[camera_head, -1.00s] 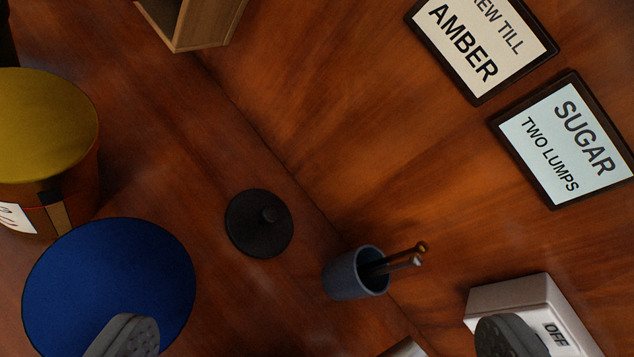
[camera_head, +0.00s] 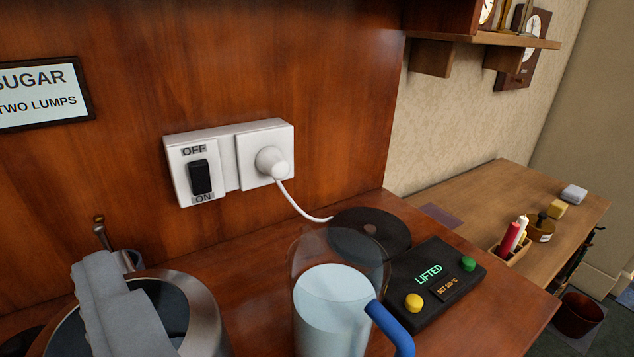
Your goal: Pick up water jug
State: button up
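The water jug (camera_head: 335,312) is a clear, upright cylinder at the bottom centre, with pale water inside and a blue handle (camera_head: 392,330) at its lower right. Its lower part is cut off by the picture's bottom edge. No fingertips of my gripper can be made out, so its opening is hidden. The jug stands apart from any visible finger.
A steel kettle (camera_head: 208,318) with a grey handle-like bar is close on the jug's left. Behind the jug are a black round base (camera_head: 372,228) and a control panel (camera_head: 437,285) reading LIFTED. A socket (camera_head: 262,155) with a cord is on the wall.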

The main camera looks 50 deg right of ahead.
aim_at(338, 279)
jog(key=z, duration=0.9)
jog(key=u, duration=0.7)
jog(key=z, duration=0.7)
jog(key=k+l, duration=0.75)
jog(key=l, duration=0.2)
